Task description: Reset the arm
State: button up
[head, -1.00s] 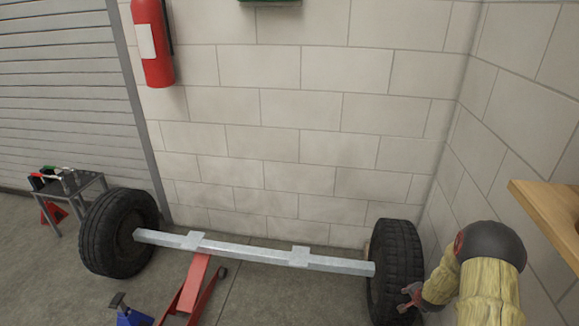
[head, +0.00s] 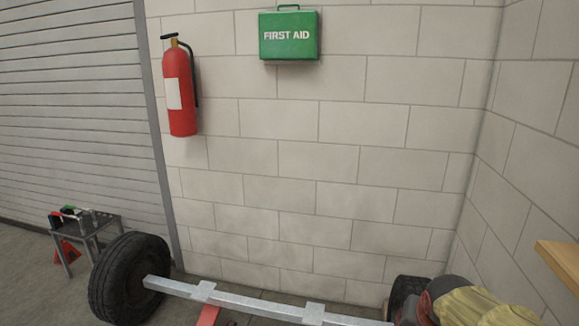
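My arm (head: 462,302) shows at the bottom right of the head view, with a yellowish sleeve-like cover and a dark, reddish joint. It is in front of the right tyre (head: 405,290) and hides much of it. My gripper is below the picture's edge or hidden by the arm, so its fingers do not show. A grey metal axle beam (head: 250,304) runs from the left tyre (head: 128,280) towards the right tyre along the bottom of the view.
A red jack part (head: 209,316) is under the beam. A small stand with tools (head: 90,222) is at the left, beside a roller shutter (head: 70,110). A fire extinguisher (head: 181,95) and first aid box (head: 289,36) hang on the block wall. A wooden edge (head: 558,262) juts in at the right.

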jog(key=s+a+r+n+y, duration=0.1)
jog(key=s+a+r+n, duration=0.15)
jog(key=s, duration=0.45)
jog(key=s+a+r+n, duration=0.1)
jog(key=s+a, duration=0.3)
jog(key=s, duration=0.2)
jog(key=s+a+r+n+y, duration=0.1)
jog(key=s+a+n, duration=0.15)
jog(key=s, duration=0.45)
notch_tip(320, 180, up, 7)
jog(key=m+p, duration=0.1)
jog(key=p, duration=0.6)
jog(key=shift+w+r, duration=0.15)
jog(key=shift+w, duration=0.25)
jog(key=shift+a, duration=0.1)
jog(key=shift+c, duration=0.8)
